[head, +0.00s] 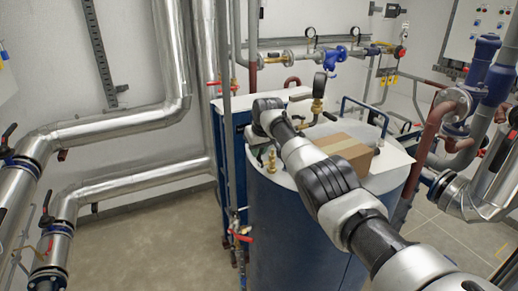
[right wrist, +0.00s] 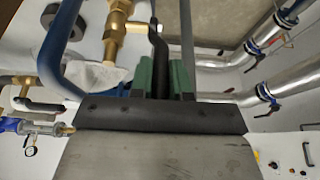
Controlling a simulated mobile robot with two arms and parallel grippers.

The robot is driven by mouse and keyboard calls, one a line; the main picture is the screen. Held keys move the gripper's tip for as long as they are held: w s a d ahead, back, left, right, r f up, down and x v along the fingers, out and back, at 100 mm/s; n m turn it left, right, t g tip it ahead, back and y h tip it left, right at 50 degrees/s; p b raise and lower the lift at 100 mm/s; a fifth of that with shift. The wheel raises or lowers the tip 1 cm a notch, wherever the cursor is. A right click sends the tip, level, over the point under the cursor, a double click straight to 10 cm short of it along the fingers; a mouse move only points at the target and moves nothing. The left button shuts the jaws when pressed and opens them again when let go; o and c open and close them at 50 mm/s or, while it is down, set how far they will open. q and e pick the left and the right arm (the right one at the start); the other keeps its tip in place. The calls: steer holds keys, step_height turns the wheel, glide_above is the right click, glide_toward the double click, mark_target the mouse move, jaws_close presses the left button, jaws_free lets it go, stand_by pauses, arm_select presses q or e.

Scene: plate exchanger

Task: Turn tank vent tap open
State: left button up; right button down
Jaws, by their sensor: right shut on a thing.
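The blue tank (head: 275,225) stands upright in the middle of the head view, with a pale top. A brass tap (head: 271,161) sits at its near left rim; brass fittings (right wrist: 117,28) show large in the right wrist view. My right gripper (head: 261,144) is at the tank top by this tap, its jaws mostly hidden by my own wrist. In the right wrist view the green finger pads of my right gripper (right wrist: 162,77) are shut on a black tap handle (right wrist: 157,50). My left gripper is not in view.
A cardboard box (head: 344,150) lies on the tank top, right of my wrist. A brass fitting with a gauge (head: 319,88) rises behind it. A thin grey upright pipe (head: 227,130) with red-handled valves (head: 241,237) stands close left of the tank. Open floor (head: 150,240) lies further left.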

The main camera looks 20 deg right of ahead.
steer(key=c, duration=1.1)
jaws_free()
steer(key=shift+w, duration=0.1)
steer(key=shift+s+r+b, duration=0.25)
steer(key=shift+r+b, duration=0.25)
steer(key=shift+r, duration=0.15)
steer(key=b+v, duration=0.3)
steer(key=v, duration=0.6)
steer(key=shift+r+b, duration=0.15)
steer(key=shift+b, duration=0.15)
